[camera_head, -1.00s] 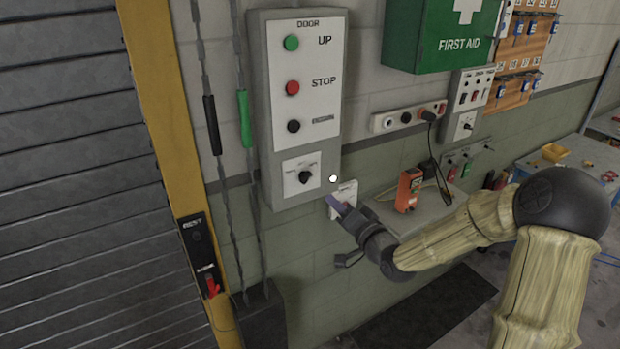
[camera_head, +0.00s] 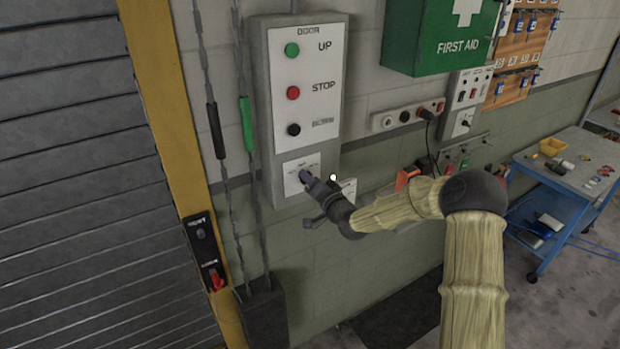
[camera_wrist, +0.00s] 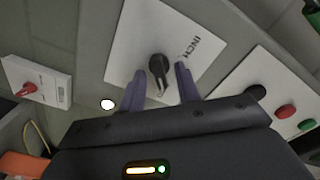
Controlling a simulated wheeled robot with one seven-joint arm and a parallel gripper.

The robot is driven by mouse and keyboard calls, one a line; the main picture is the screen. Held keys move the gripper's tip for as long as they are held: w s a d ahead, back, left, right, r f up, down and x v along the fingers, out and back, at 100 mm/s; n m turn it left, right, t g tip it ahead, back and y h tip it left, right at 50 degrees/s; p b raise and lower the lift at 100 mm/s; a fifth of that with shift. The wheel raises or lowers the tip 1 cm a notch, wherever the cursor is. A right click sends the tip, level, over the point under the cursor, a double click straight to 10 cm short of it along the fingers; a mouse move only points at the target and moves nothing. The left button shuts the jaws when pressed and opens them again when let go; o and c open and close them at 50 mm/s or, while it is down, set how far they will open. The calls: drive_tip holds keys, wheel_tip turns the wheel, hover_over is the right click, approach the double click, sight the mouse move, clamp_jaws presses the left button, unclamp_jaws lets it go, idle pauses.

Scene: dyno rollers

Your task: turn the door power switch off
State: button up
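The grey door control panel (camera_head: 262,150) is on the wall, with UP, STOP and another button above a white plate (camera_head: 290,181). In the wrist view a black rotary knob (camera_wrist: 157,66) sits on that plate, marked INCH. My gripper (camera_wrist: 160,72) is open, with a purple finger on either side of the knob; I cannot tell if they touch it. In the head view my gripper (camera_head: 306,178) hides the knob. A white box with a red knob (camera_wrist: 28,90) is at the wrist view's left. I cannot read a door power label on either.
A yellow post (camera_head: 165,120) with a red-handled switch (camera_head: 216,279) and hanging chains stand left of the panel. A green first aid box (camera_head: 440,38) and a socket strip (camera_head: 400,118) are to the right. A blue cart (camera_head: 555,190) stands farther right.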

drive_tip(key=c, duration=0.7)
drive_tip(key=shift+f+n+b, duration=0.15)
drive_tip(key=shift+n+b, duration=0.25)
drive_tip(key=shift+b, duration=0.55)
drive_tip(key=shift+s+a+r+n+b, duration=0.15)
drive_tip(key=shift+n+b, duration=2.1)
drive_tip(key=shift+b, duration=1.4)
drive_tip(key=shift+r+n+b, duration=0.1)
drive_tip(key=shift+n+b, duration=2.15)
drive_tip(key=shift+b, duration=1.35)
